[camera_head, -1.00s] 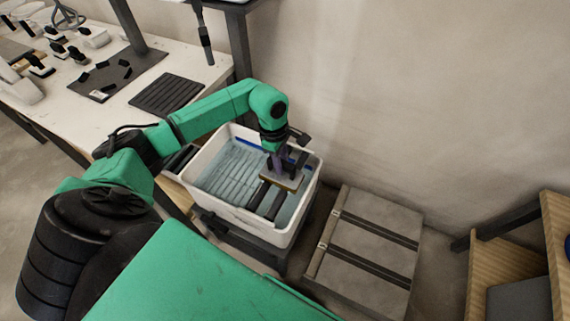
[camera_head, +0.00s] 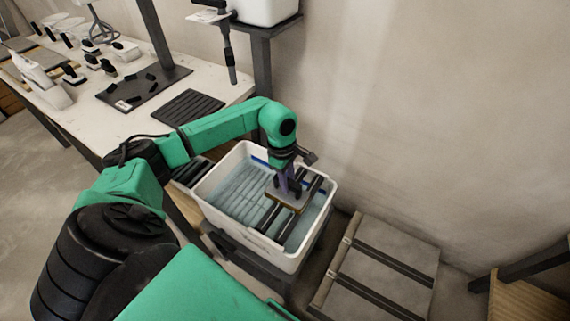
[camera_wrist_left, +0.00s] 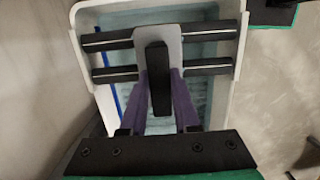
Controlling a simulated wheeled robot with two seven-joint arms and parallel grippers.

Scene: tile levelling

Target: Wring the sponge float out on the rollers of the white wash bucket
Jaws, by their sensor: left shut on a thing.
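The white wash bucket (camera_head: 220,214) stands with bluish water and a ribbed grid in it. Two dark rollers (camera_head: 273,217) run across it, and both also show in the left wrist view (camera_wrist_left: 105,41). The sponge float (camera_head: 284,203) has a grey plate with a tan edge below. It lies over both rollers, partway along them; whether it presses on them I cannot tell. My left gripper (camera_head: 288,184) is above the float, its purple fingers shut on the float's black handle (camera_wrist_left: 158,80). The float's underside is hidden. My right gripper is not in view.
A grey tile with dark straps (camera_head: 385,265) lies right of the bucket. The worktable (camera_head: 75,103) at upper left holds a ribbed black mat (camera_head: 188,107) and several small tools. A wall stands close behind the bucket. A dark post (camera_head: 263,75) rises behind it.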

